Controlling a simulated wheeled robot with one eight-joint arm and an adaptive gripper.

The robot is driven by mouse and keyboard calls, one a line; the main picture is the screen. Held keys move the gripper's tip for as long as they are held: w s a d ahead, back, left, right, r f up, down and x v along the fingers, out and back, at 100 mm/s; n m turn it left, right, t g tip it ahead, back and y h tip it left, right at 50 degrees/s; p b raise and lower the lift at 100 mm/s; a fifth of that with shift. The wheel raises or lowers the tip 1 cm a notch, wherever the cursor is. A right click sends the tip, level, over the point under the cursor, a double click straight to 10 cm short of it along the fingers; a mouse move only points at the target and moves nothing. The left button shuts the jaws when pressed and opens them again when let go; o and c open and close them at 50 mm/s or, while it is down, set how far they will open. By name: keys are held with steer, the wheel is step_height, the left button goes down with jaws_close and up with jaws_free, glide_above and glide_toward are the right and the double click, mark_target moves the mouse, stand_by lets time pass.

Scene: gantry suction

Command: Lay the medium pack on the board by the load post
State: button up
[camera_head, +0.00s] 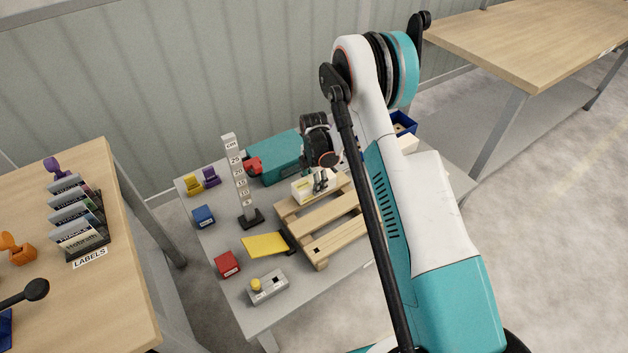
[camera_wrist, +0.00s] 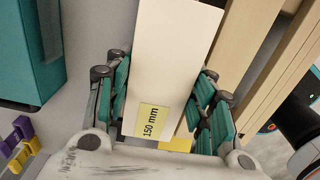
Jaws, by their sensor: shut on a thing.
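In the wrist view the pack (camera_wrist: 165,60) lies between the teal fingers (camera_wrist: 163,97) and carries a yellow label reading 150 mm. I cannot tell whether its underside touches the pallet. A yellow board (camera_head: 264,245) with a dark end piece lies on the grey table left of the pallet. A white upright post (camera_head: 239,180) with a cm scale and black foot stands just behind the board. My arm hides part of the pallet.
The slatted pallet (camera_head: 325,222) fills the table's middle. A teal case (camera_head: 276,160) stands behind it. Blue (camera_head: 203,215) and red (camera_head: 228,263) blocks and a grey box with yellow button (camera_head: 268,287) sit at the left. Yellow (camera_head: 193,185) and purple (camera_head: 210,177) clips stand farther back.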

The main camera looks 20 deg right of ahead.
steer(key=shift+f, duration=0.5)
steer(key=o, duration=1.4)
step_height(320, 180, up, 12)
steer(key=shift+r, duration=0.1)
